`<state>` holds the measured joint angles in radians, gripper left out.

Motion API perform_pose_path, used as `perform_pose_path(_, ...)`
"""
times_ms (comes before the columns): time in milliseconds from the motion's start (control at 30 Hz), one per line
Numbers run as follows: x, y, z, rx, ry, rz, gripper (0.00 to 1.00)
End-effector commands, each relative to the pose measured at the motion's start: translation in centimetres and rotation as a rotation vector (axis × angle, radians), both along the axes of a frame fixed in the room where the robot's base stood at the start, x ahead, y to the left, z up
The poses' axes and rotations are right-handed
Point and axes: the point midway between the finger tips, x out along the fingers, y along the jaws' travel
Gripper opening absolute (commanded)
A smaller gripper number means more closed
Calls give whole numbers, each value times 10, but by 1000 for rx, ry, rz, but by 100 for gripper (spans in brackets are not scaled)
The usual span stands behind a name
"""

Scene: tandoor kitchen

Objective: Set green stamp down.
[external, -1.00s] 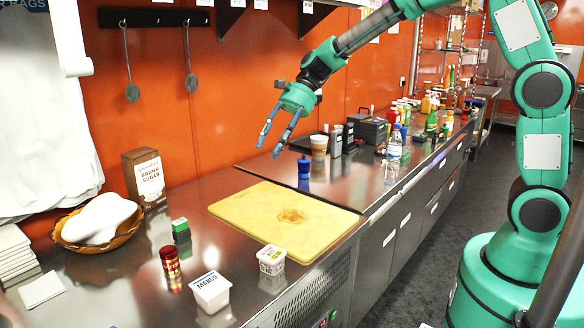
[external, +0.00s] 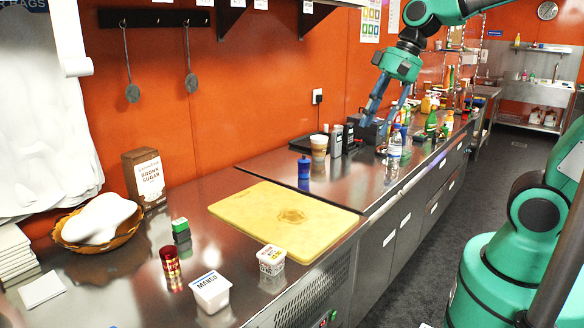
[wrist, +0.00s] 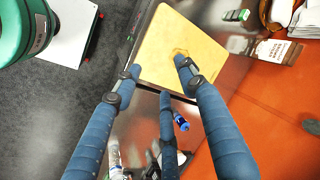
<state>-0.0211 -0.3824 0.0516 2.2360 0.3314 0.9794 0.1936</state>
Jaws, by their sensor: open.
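The green stamp (external: 180,225), a small block with a green top and dark lower part, stands on the steel counter left of the yellow cutting board. It also shows near the top of the wrist view (wrist: 236,15). My gripper (external: 380,122) is open and empty, raised over the far part of the counter, well away from the stamp. Its spread blue fingers (wrist: 157,76) fill the middle of the wrist view with nothing between them.
The yellow cutting board (external: 250,215) lies flat on the counter. Around the stamp are a brown sugar box (external: 146,176), a bread basket (external: 75,240), a red can (external: 170,262) and a mango tub (external: 211,290). A blue bottle (external: 304,168), a cup (external: 319,148) and a clear bottle (external: 394,147) stand farther back.

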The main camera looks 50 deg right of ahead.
Motion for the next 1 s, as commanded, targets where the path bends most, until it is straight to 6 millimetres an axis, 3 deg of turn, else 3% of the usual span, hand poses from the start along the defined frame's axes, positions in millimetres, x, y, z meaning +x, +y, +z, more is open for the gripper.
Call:
perform_pose_path(200,-48,-31,3,-134,-104,84,41)
perform_pose_path(500,-102,-69,-2,-313,-219,186,41)
perform_pose_path(700,-118,-82,-6,-379,-255,223,41)
perform_pose_path(1000,-121,-85,-7,-393,-261,231,41)
